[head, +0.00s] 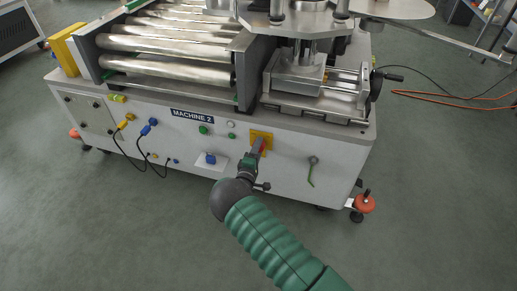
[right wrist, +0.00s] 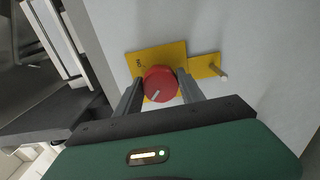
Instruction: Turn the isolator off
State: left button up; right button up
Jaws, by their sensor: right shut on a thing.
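The isolator is a red rotary knob (right wrist: 160,84) on a yellow plate (right wrist: 158,57), on the white front panel of the machine. In the head view the yellow plate (head: 262,136) is to the right of the MACHINE 2 label, and the red knob (head: 263,145) shows partly behind my gripper. My right gripper (head: 254,156) reaches up to it from below. In the right wrist view my right gripper (right wrist: 160,88) has one finger on each side of the knob and is shut on it. A pale mark on the knob's face points obliquely. My left gripper is not in view.
The MACHINE 2 label (head: 192,116), a green button (head: 203,130) and a blue socket (head: 210,159) are left of the isolator. A green-handled lever (head: 312,170) is to its right. A yellow tab with a pin (right wrist: 215,68) adjoins the plate. Floor in front is clear.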

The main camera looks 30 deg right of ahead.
jog(key=o, duration=1.3)
jog(key=shift+w+a+f, duration=0.15)
jog(key=shift+a+f, duration=0.1)
jog(key=shift+a, duration=0.05)
jog(key=shift+o, duration=0.3)
jog(key=shift+d+r, duration=0.1)
jog(key=shift+s+a+r+p, duration=0.1)
jog(key=shift+s+a+p, duration=0.2)
jog(key=shift+s+a, duration=0.05)
jog(key=p+v, duration=0.5)
jog(key=v, duration=1.1)
